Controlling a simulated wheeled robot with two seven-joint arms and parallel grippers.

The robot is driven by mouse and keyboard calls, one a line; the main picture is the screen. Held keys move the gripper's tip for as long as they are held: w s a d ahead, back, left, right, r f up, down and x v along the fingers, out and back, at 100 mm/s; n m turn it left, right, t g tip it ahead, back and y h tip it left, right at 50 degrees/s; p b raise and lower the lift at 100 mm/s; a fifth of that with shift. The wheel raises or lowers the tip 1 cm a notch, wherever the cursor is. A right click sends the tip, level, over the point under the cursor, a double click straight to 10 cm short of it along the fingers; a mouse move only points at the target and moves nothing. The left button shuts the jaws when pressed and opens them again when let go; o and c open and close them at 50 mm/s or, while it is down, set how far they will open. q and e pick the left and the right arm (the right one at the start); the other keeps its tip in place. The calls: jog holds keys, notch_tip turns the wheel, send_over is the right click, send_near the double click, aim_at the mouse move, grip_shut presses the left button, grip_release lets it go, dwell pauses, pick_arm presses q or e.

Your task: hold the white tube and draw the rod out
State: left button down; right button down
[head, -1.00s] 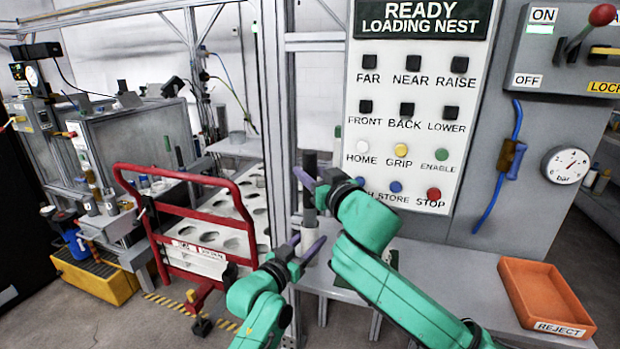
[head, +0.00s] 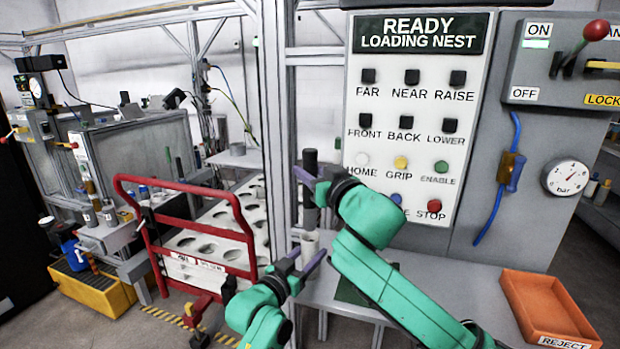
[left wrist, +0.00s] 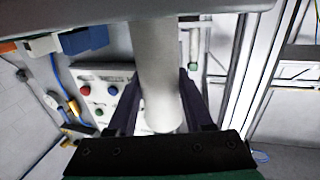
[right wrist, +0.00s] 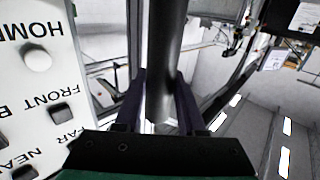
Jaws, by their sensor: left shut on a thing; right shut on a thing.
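The white tube (head: 310,243) stands upright at the near left edge of the grey bench in the head view. My left gripper (head: 306,264) is shut on it from the side. The tube also fills the middle of the left wrist view (left wrist: 158,75), between the fingers. The dark rod (head: 310,160) is upright above the tube, and my right gripper (head: 309,183) is shut on it. The rod also shows between the fingers in the right wrist view (right wrist: 163,60). Its greyer lower part reaches down to the tube's mouth; I cannot tell whether its end is still inside.
A button panel (head: 418,30) stands behind the right arm. An orange reject tray (head: 550,333) lies on the bench at right. A red-railed cart (head: 181,181) with a holed top stands at left. A metal post (head: 278,120) rises just behind the rod.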

pick_arm(q)
jog(key=shift+f, duration=0.1)
dwell(0.3)
jog(key=shift+c, duration=1.1)
grip_release()
